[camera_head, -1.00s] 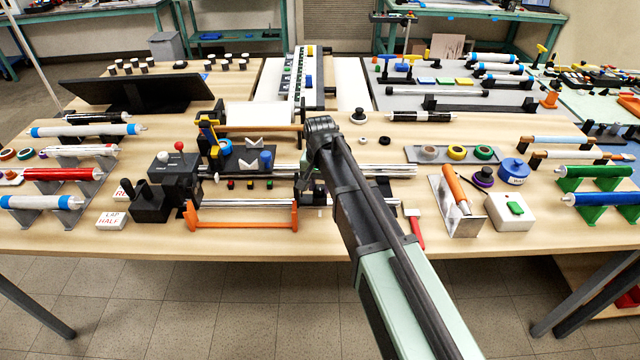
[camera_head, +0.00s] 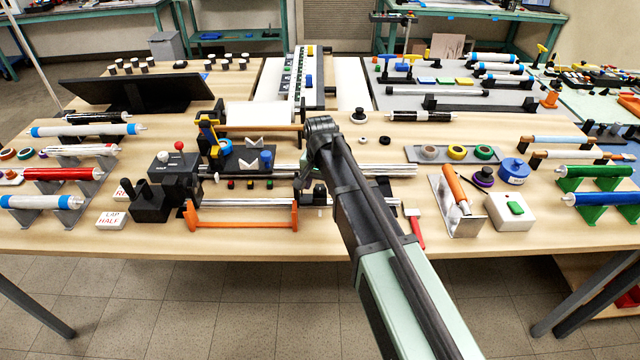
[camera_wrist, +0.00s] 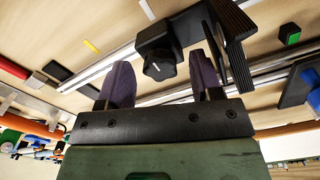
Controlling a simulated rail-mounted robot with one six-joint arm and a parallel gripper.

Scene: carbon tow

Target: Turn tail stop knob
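The tail stop knob (camera_wrist: 160,66) is black and ribbed, with a short white mark on its face. It sits on a black block (camera_wrist: 160,38) mounted on shiny rails in the wrist view. My gripper (camera_wrist: 164,60) is open, with one dark finger to each side of the knob in that view. No contact shows, and I cannot tell how deep the knob lies between the fingers. In the head view my gripper (camera_head: 305,178) is at the rails, partly hidden by my arm. The tail stop there is mostly hidden too.
The shiny rails (camera_head: 385,171) run right of my gripper. An orange-handled frame (camera_head: 240,217) lies in front on the left, and a red-handled scraper (camera_head: 415,230) lies to the right. A stepped black piece (camera_wrist: 232,30) stands close to the knob in the wrist view.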

